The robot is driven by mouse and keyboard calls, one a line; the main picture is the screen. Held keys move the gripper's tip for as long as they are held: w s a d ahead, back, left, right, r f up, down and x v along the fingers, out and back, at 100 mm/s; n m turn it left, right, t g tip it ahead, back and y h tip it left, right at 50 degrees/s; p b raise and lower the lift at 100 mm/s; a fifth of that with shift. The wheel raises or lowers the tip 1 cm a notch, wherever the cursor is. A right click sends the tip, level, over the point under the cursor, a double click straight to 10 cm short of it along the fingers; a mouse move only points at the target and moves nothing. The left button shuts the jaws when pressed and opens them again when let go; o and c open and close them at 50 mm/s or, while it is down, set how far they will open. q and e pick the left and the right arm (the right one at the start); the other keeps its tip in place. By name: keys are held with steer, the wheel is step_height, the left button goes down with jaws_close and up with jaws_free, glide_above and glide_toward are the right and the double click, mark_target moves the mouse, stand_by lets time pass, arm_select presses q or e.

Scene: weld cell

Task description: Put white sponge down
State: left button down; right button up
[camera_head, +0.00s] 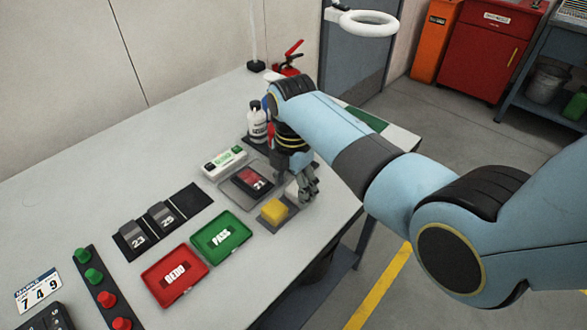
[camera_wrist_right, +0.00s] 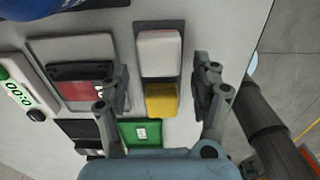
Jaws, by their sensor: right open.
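The white sponge (camera_wrist_right: 158,52) lies on a dark mat (camera_wrist_right: 145,26) at the top middle of the right wrist view. A yellow block (camera_wrist_right: 161,99), also in the head view (camera_head: 274,211), sits against its near end. My right gripper (camera_head: 303,188) is open, its fingers pointing down beside the yellow block. In the right wrist view its two fingers (camera_wrist_right: 158,82) stand apart on either side of the sponge and block, touching neither as far as I can see. My left gripper is out of view.
A green PASS tray (camera_head: 221,237) and red REDO tray (camera_head: 174,276) lie left of the gripper. A white timer (camera_head: 224,162), a grey tray with a red and black block (camera_head: 250,181) and a white bottle (camera_head: 257,122) stand nearby. The table's right edge is close.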

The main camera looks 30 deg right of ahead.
mark_target(293, 194)
step_height(293, 194, up, 9)
steer(key=shift+s, duration=0.25)
steer(key=shift+a, duration=0.1)
